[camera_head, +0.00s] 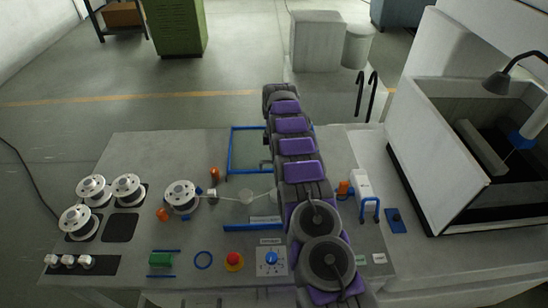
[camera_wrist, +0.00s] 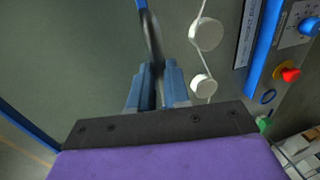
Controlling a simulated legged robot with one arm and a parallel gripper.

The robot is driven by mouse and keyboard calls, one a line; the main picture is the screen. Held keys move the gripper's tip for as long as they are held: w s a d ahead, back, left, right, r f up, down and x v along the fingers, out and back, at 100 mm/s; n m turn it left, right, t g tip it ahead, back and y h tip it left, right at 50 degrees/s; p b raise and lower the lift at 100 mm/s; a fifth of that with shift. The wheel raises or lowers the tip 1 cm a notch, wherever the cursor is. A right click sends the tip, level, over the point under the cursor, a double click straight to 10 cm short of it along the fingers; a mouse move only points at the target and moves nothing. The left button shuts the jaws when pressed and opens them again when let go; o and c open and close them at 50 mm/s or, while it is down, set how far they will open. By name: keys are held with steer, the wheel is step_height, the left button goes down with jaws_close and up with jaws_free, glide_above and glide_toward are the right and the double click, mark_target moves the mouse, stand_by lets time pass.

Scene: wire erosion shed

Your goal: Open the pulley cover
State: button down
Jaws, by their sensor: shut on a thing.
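The pulley cover appears as a blue-edged frame (camera_head: 230,150) beside my arm in the head view, on the bench's far side. One blue edge also shows at lower left in the wrist view (camera_wrist: 22,128). My gripper (camera_wrist: 157,76) has its blue fingers closed around a dark, slim bar, which looks like the cover's handle (camera_wrist: 152,38). Two white pulleys (camera_wrist: 207,33) with a wire across them lie to its right. In the head view my arm hides my gripper and part of the frame. I cannot tell how far the cover is raised.
A blue bar (camera_head: 252,227) lies nearer the front. Wire spools (camera_head: 93,188) stand at left. A red button (camera_head: 234,260) and a blue knob (camera_head: 271,258) sit at the front. A white tank (camera_head: 430,100) is at right.

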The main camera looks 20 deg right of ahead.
steer(key=shift+d, duration=0.3)
steer(key=c, duration=1.1)
jaws_free()
steer(key=shift+d, duration=0.2)
steer(key=shift+a, duration=0.15)
steer(key=shift+a+r, duration=0.15)
steer(key=shift+w+a+r, duration=0.1)
steer(key=shift+r, duration=0.65)
steer(key=shift+d+r, duration=0.35)
steer(key=shift+r, duration=0.45)
steer(key=shift+s+d, duration=0.1)
steer(key=shift+s, duration=0.15)
steer(key=shift+s, duration=0.1)
